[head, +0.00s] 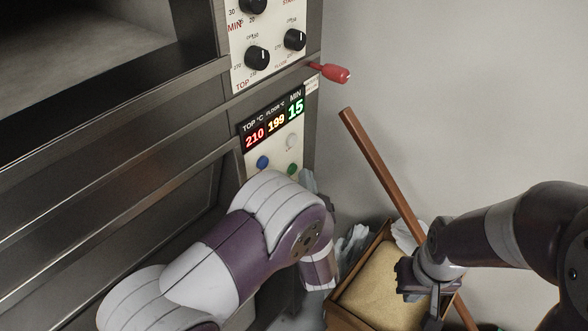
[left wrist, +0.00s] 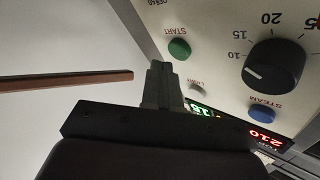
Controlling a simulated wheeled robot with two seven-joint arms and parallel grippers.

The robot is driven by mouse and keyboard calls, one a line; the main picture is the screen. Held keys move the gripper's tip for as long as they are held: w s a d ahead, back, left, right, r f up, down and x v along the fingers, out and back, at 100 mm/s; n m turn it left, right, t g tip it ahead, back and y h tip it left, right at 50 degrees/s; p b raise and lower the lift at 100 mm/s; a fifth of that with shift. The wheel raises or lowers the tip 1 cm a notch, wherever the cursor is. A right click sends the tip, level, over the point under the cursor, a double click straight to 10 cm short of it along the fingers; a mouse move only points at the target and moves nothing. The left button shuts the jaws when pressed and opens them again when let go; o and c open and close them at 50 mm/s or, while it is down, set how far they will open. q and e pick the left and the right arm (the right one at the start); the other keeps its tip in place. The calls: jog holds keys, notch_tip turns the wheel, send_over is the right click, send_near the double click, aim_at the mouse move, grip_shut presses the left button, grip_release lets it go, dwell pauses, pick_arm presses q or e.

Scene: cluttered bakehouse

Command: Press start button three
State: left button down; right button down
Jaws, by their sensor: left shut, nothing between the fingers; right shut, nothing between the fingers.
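The lower oven panel has a lit display (head: 273,122) reading 210, 199 and 15. Below it are a white button (head: 292,140), a blue button (head: 262,162) and a green button (head: 292,169). In the left wrist view the green button (left wrist: 179,49) is labelled START. No deck number is readable. My left gripper (left wrist: 160,70) is shut and empty, its tips just left of and below the green button in that view; contact cannot be told. In the head view my left arm mostly hides it. My right gripper (head: 434,308) is shut and empty, low at the right.
A dial (left wrist: 273,67) and a blue STEAM button (left wrist: 262,114) sit near the green one. A red handle (head: 336,73) sticks out above the display. A wooden pole (head: 380,170) leans over a wooden box (head: 345,317) of grainy beige stuff. The upper panel carries black dials (head: 257,57).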

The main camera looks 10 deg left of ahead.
pick_arm(q)
jog(key=shift+s+d, duration=0.45)
jog(key=shift+d, duration=0.25)
jog(key=shift+s+d, duration=0.45)
jog(key=shift+d, duration=0.25)
jog(key=shift+s+d, duration=0.45)
jog(key=shift+d, duration=0.25)
